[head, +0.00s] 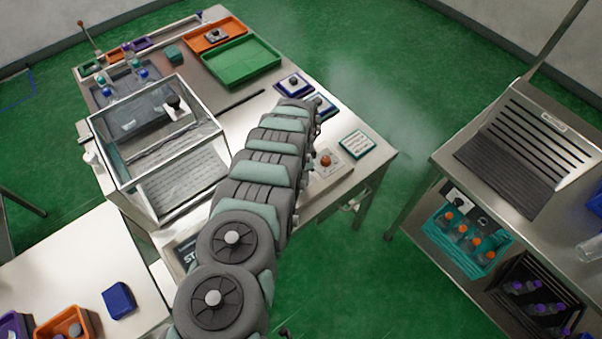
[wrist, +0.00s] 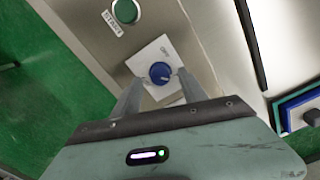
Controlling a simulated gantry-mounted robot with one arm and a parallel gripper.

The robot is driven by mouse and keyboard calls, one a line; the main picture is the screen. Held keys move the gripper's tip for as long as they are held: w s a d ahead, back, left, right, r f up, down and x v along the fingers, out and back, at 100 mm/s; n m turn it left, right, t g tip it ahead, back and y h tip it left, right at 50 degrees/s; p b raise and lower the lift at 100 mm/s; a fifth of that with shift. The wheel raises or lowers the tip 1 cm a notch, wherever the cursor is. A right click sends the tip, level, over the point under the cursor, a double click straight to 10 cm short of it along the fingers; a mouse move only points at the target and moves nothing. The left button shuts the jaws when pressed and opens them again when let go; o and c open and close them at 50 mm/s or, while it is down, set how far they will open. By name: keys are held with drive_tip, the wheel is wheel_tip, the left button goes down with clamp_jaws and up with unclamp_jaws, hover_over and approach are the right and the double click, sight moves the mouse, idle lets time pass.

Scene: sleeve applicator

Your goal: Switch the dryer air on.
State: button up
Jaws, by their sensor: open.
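A round blue knob (wrist: 160,72) sits on a square white plate on a metal panel in the wrist view. My gripper (wrist: 159,78) is open, with one fingertip on each side of the knob. I cannot tell whether the fingertips touch it. In the head view my arm covers the gripper, and I cannot make out the blue knob there.
A green button (wrist: 125,11) labelled START is on the same panel. A red button (head: 326,160) is on the bench. A clear-walled enclosure (head: 118,165) stands left of my arm. Green floor separates the bench from a steel stand (head: 455,130) at right.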

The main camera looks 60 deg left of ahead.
wheel_tip(320, 180, up, 10)
drive_tip(key=shift+f+b, duration=0.2)
drive_tip(key=shift+b, duration=0.15)
drive_tip(key=shift+w+f, duration=0.1)
idle(0.6)
